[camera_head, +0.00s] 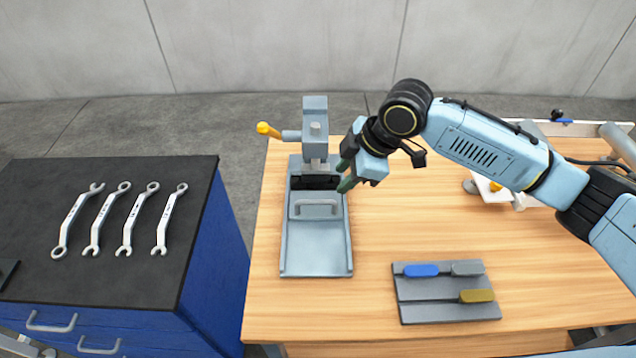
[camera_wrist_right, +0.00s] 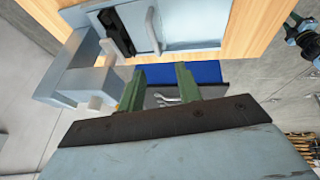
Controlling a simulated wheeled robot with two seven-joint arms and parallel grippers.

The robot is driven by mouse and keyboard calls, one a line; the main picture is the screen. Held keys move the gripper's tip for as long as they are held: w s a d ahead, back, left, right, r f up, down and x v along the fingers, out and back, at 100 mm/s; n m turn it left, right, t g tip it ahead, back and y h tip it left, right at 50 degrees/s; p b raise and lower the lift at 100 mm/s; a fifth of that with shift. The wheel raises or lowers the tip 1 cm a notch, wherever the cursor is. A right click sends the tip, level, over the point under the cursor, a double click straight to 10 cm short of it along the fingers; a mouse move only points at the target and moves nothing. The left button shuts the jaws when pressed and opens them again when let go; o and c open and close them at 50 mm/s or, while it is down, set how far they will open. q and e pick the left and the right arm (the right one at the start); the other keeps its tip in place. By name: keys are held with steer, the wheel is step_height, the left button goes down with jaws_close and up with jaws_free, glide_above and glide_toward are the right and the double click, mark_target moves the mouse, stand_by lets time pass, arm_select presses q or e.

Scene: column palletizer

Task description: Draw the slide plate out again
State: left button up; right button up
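The slide plate (camera_head: 300,212) is a grey-blue plate with a bar handle (camera_head: 316,202). It lies in the long flat bed (camera_head: 316,255) of a small press (camera_head: 315,140), close in front of the press column and a black part (camera_head: 316,182). The bed's near half is bare. My right gripper (camera_head: 346,176) is just right of the bed, beside the press, apart from the handle. In the right wrist view its green fingers (camera_wrist_right: 159,85) are spread with nothing between them; the handle (camera_wrist_right: 153,30) shows beyond them. My left gripper is not in view.
The press has a yellow-knobbed lever (camera_head: 267,129). A grey tool panel (camera_head: 445,306) with blue and yellow handles lies on the wooden table (camera_head: 390,245). Several wrenches (camera_head: 120,218) lie on a blue cabinet (camera_head: 205,265) at left. Table room right of the bed is clear.

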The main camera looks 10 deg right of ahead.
mark_target(318, 201)
steer(key=x, duration=0.8)
steer(key=w+x, duration=0.1)
steer(key=x, duration=0.3)
steer(key=shift+w+d+f, duration=0.15)
steer(key=shift+f, duration=0.05)
jaws_close()
